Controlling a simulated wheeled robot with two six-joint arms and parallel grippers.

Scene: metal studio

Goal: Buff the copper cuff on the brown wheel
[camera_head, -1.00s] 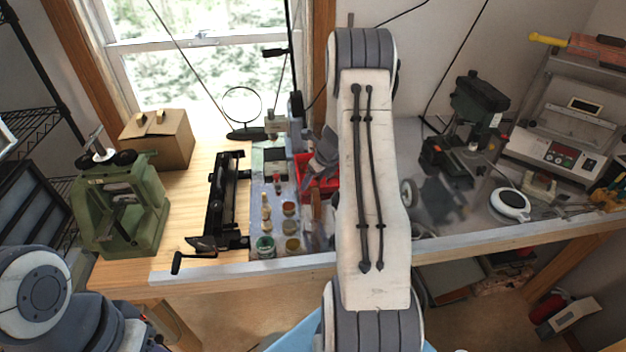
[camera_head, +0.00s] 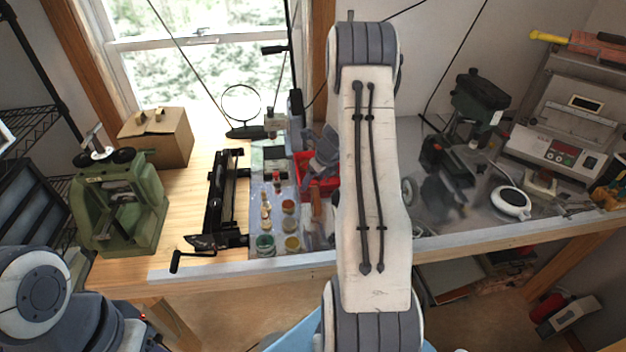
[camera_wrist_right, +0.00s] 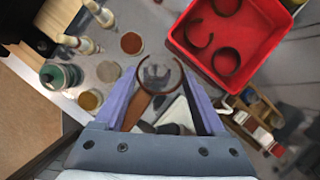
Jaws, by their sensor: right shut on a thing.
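My right gripper (camera_wrist_right: 158,68) is shut on the copper cuff (camera_wrist_right: 158,90), a thin open ring held between the fingertips in the right wrist view. It is above the bench, beside the red tray (camera_wrist_right: 184,42). In the head view the right gripper (camera_head: 322,152) is partly hidden by my right arm, near the red tray (camera_head: 300,180); the cuff cannot be made out there. A grey wheel (camera_head: 408,191) shows just right of my arm. I cannot make out a brown wheel; my arm hides part of the bench. My left gripper is out of view.
Several other cuffs (camera_wrist_right: 226,62) lie in the red tray. Jars (camera_head: 265,244) and small bottles stand left of it, near a black metal tool (camera_head: 222,205). A green machine (camera_head: 120,205) stands at the left, a drill press (camera_head: 478,110) at the right.

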